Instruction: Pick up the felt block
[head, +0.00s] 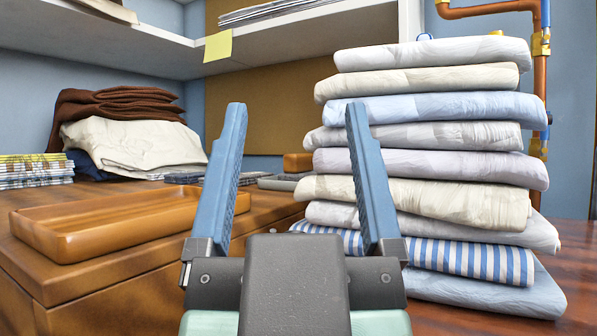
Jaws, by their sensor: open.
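My gripper (296,112) is in the middle of the head view, its two blue fingers spread wide with nothing between them. No block can be told for sure as felt. A small orange-brown block (297,162) shows beyond the fingers, at the back of the wooden surface. My gripper is apart from both and nearer the camera.
A tall stack of folded linen (430,163) stands close by on the right. An empty wooden tray (110,222) lies on the wooden cabinet top (75,282) at left. Folded cloths (130,143) and magazines (35,171) sit behind it. A white shelf (300,38) overhangs the back.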

